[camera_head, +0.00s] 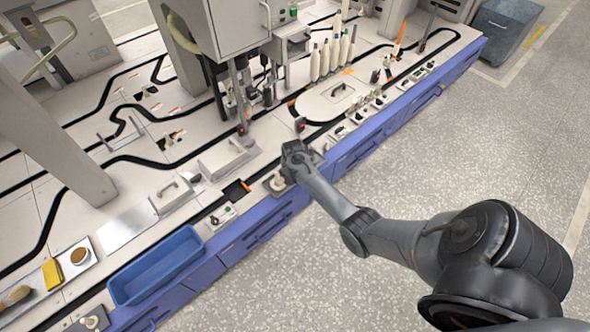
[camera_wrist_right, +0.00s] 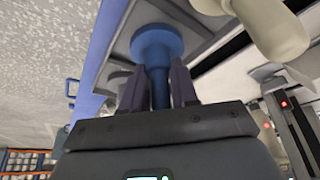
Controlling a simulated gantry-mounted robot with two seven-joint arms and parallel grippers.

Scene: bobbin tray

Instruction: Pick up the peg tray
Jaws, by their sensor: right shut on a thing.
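The peg tray (camera_wrist_right: 157,42) is a blue round disc with a blue stem, seen in the right wrist view. My right gripper (camera_wrist_right: 159,84) has its two dark fingers on either side of the stem and is shut on it. The disc shows beyond the fingertips, close to a grey surface; I cannot tell whether it touches it. In the head view my right arm reaches to the front edge of the machine bench, and its wrist hides the fingers and the peg tray. My left gripper is not in view.
An empty-looking blue bin (camera_head: 157,266) stands at the bench front, lower left. White bobbins (camera_head: 333,54) stand on the bench farther back. A pale bobbin (camera_wrist_right: 270,25) is close to the gripper's right in the wrist view.

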